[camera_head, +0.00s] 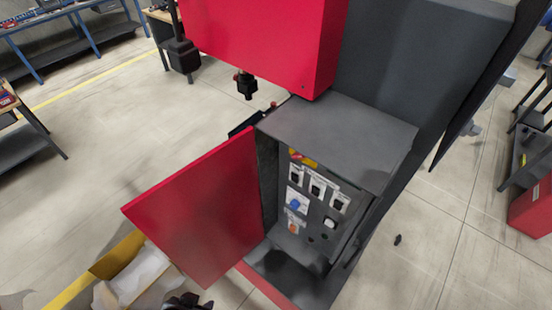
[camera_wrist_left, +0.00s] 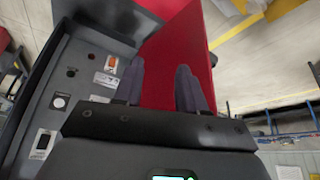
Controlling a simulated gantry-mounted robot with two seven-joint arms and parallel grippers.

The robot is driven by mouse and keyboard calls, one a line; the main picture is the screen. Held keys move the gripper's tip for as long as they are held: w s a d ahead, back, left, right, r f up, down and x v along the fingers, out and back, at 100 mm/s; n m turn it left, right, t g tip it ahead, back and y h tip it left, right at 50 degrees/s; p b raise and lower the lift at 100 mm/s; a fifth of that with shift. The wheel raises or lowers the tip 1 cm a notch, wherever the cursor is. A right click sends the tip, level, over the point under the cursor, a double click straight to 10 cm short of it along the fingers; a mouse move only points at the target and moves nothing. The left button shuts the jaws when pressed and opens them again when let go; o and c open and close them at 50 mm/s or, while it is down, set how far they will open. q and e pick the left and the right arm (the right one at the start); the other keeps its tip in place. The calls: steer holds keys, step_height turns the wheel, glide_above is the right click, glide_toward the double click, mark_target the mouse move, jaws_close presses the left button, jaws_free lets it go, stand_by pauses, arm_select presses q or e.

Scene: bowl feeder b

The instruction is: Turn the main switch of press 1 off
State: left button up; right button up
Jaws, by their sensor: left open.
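The grey control cabinet of the red press (camera_head: 340,130) stands open in the head view. Its panel (camera_head: 317,222) carries several black switches, a blue knob (camera_head: 295,205), an orange switch (camera_head: 293,228) and a white button (camera_head: 329,223). A red and yellow part (camera_head: 302,158), perhaps the main switch, sits at the panel's top, its setting unclear. My left gripper (camera_head: 187,302) shows only as a dark piece at the bottom edge. In the left wrist view the gripper (camera_wrist_left: 158,85) is open and empty, in front of the red door, with the orange switch (camera_wrist_left: 111,63) left of its fingers.
The open red door (camera_head: 205,205) stands out to the left of the panel, between it and my left gripper. A yellow box (camera_head: 118,255) with white contents lies at bottom left.

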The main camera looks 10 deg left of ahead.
arm_select(q)
steer(key=w+d+r+m+t+h+b, duration=0.2)
steer(key=w+d+t, duration=0.2)
steer(key=w+d, duration=0.35)
steer(key=m+t+h+b, duration=0.6)
steer(key=m+h+b, duration=0.1)
steer(key=m+b, duration=0.5)
glide_toward(298, 157)
steer(key=x, duration=0.6)
steer(key=shift+w+d+p, duration=0.2)
steer(key=shift+w+p, duration=0.1)
steer(key=shift+p, duration=0.05)
steer(key=shift+x, duration=0.85)
steer(key=shift+c, duration=0.3)
jaws_close()
